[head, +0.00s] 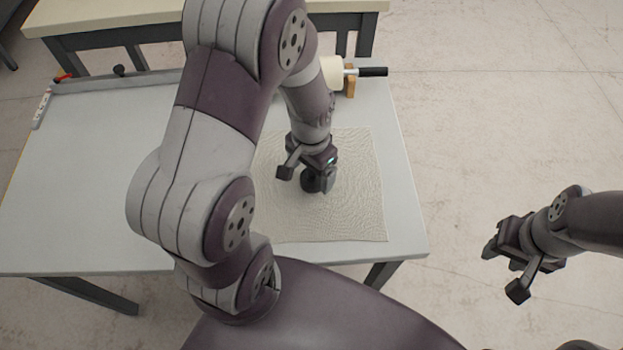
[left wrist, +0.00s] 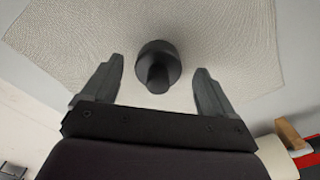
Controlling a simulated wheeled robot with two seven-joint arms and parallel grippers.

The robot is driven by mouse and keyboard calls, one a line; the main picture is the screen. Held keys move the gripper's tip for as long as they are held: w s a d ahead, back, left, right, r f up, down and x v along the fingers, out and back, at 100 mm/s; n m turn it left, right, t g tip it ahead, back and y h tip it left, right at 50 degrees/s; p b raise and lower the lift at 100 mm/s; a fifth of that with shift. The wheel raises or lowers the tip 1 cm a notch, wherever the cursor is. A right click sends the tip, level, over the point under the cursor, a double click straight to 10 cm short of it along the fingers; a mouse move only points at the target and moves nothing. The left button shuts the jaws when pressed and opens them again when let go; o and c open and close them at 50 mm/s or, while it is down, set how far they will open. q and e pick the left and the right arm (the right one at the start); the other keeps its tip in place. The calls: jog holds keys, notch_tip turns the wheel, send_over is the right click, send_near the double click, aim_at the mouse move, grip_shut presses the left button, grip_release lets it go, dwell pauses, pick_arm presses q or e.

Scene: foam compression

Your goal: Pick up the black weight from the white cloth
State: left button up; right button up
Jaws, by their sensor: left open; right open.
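The black weight (left wrist: 159,62) stands on the white cloth (left wrist: 228,40) in the left wrist view, with a round base and a narrower knob towards me. In the head view the weight (head: 312,183) is partly hidden by my left gripper (head: 305,174). The cloth (head: 355,205) lies spread on the grey table. My left gripper is open, and in the left wrist view its fingers (left wrist: 156,88) are on either side of the weight with gaps; it is not gripped. My right gripper (head: 503,272) is open and empty, off the table's right side, over the floor.
The table (head: 80,215) has clear room left of the cloth. A cream roller (head: 331,72) with a black handle (head: 373,71) lies at the back right. A grey bar (head: 120,82) runs along the back. Another table (head: 110,14) stands behind.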

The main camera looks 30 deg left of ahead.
pick_arm(q)
jog(key=shift+f, duration=0.9)
jog(key=shift+w+d+f, duration=0.15)
jog(key=shift+w+f, duration=0.05)
jog(key=shift+f, duration=0.05)
jog(key=shift+s, duration=0.1)
jog(key=c, duration=0.3)
grip_shut()
jog(key=shift+r, duration=0.15)
